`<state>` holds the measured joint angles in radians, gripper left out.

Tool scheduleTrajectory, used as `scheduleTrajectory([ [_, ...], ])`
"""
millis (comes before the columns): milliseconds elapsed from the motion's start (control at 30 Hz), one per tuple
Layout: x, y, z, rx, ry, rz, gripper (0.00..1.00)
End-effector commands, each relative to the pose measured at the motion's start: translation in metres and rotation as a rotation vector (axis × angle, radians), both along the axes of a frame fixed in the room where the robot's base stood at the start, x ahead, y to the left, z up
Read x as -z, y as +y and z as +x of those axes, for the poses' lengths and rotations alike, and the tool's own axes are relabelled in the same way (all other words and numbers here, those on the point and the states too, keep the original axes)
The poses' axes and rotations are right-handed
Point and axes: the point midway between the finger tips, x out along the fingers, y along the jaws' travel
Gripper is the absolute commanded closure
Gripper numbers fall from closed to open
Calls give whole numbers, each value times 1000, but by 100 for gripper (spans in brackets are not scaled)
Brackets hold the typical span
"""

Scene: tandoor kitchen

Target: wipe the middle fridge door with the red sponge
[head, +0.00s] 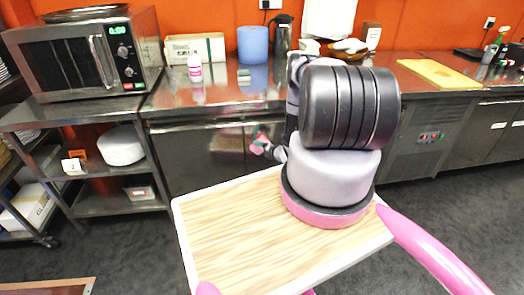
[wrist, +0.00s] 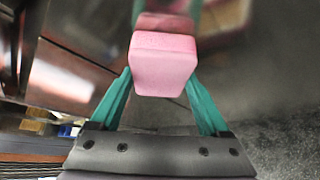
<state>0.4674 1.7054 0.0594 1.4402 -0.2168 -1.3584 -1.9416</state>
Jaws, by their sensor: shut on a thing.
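The sponge (wrist: 165,65), a pink-red block, is gripped between the green fingers of my gripper (wrist: 163,78) in the wrist view. In the head view my gripper (head: 264,144) is low in front of the steel fridge doors under the counter, with the sponge (head: 259,137) small at its tip. The door behind it (head: 228,165) is shut and partly hidden by my arm. In the wrist view the sponge faces dark steel with a pink reflection (wrist: 165,22); I cannot tell whether it touches. Which door is the middle one is unclear.
A microwave (head: 85,52) stands on a steel shelf unit at left. The dark floor before the doors looks clear.

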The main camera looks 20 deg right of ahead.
Motion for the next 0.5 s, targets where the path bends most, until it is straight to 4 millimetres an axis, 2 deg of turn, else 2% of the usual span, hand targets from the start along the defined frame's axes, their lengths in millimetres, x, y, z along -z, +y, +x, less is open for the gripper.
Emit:
scheduleTrajectory([
  [500,1,-35,-10,1,1,-1,65],
])
